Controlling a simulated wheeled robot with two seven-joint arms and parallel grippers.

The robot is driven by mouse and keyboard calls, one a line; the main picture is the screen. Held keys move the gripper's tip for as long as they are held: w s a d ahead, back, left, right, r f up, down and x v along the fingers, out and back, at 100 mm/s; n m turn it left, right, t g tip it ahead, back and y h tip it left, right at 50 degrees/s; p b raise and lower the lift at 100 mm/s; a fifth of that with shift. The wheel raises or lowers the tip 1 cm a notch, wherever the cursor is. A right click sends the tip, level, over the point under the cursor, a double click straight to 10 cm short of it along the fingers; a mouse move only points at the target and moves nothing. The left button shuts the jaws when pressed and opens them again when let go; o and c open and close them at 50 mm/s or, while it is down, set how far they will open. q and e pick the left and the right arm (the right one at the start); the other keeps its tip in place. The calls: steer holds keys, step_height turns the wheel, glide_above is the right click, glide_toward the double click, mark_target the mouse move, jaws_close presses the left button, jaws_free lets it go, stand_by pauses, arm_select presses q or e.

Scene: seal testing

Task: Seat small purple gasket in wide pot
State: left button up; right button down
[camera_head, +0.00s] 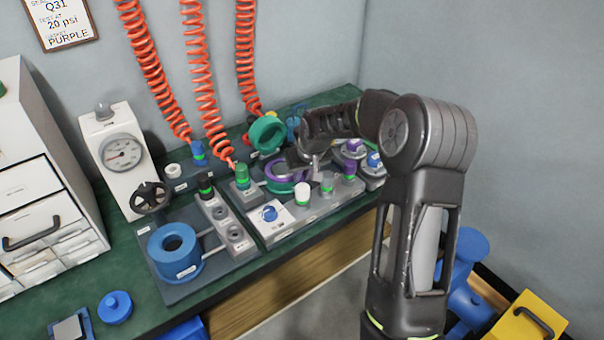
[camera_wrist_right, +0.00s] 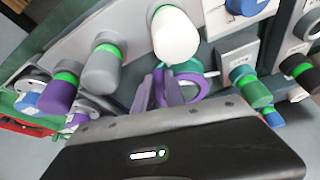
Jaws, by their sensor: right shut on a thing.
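My right gripper (camera_head: 300,163) reaches over the middle of the bench, jaws down and shut on a purple gasket (camera_head: 277,187). In the right wrist view the purple gasket (camera_wrist_right: 178,92) shows as a curved band at the jaws, with a teal ring (camera_wrist_right: 188,68) close behind it. In the head view the gasket lies at or just over a low round pot among the fittings; the gripper partly hides it, and I cannot tell whether it is seated or level. A wide blue pot (camera_head: 160,267) stands on the left plate. My left gripper is out of view.
Capped fittings crowd around the gripper, including a white one (camera_head: 302,193) and a green one (camera_head: 242,176). A teal ring-shaped part (camera_head: 267,133) stands behind. Orange coiled hoses (camera_head: 200,90) hang at the back. A gauge box (camera_head: 121,150) stands left.

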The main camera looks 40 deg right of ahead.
steer(key=c, duration=1.3)
jaws_free()
steer(key=v, duration=0.7)
steer(key=shift+s+r+p, duration=0.2)
steer(key=shift+r+p, duration=0.15)
steer(key=shift+p, duration=0.05)
steer(key=shift+s, duration=0.1)
